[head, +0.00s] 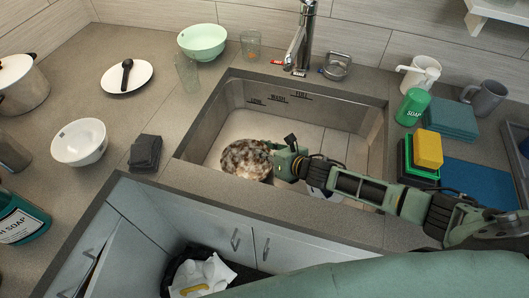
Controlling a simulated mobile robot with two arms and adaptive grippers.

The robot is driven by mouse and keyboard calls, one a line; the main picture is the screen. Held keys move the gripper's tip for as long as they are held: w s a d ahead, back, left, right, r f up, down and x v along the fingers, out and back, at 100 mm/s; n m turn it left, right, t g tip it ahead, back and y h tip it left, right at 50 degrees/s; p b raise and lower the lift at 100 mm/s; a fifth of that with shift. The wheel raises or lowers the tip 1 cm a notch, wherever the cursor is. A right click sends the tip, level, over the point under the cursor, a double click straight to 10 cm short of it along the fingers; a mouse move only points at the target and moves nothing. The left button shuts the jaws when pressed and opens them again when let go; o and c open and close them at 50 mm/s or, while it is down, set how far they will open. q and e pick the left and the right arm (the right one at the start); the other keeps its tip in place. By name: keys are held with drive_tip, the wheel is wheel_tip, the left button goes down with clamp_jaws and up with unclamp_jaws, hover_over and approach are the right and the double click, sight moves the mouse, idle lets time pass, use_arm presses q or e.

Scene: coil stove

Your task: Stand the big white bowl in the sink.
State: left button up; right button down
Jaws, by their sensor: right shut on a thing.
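My right gripper (287,161) reaches in from the right over the sink (338,146). It is shut on the right edge of a round dish (245,160) mottled brown and off-white, as if soiled. The dish is within the sink's outline, at its front left; whether it touches the floor I cannot tell. A clean white bowl (80,142) stands upright on the left counter, apart from the gripper. Which of these is the big white bowl I cannot tell for sure. My left gripper is out of view.
The tap (305,35) rises behind the sink. A green bowl (202,40) and two glasses stand behind left. A dark sponge block (145,152) lies left of the sink. A green soap can (412,107), mugs and a yellow sponge (428,149) crowd the right counter.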

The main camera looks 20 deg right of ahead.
drive_tip(key=c, duration=1.8)
unclamp_jaws()
drive_tip(key=shift+f, duration=0.1)
drive_tip(key=shift+c, duration=0.2)
drive_tip(key=v, duration=1.2)
drive_tip(key=shift+b, duration=0.35)
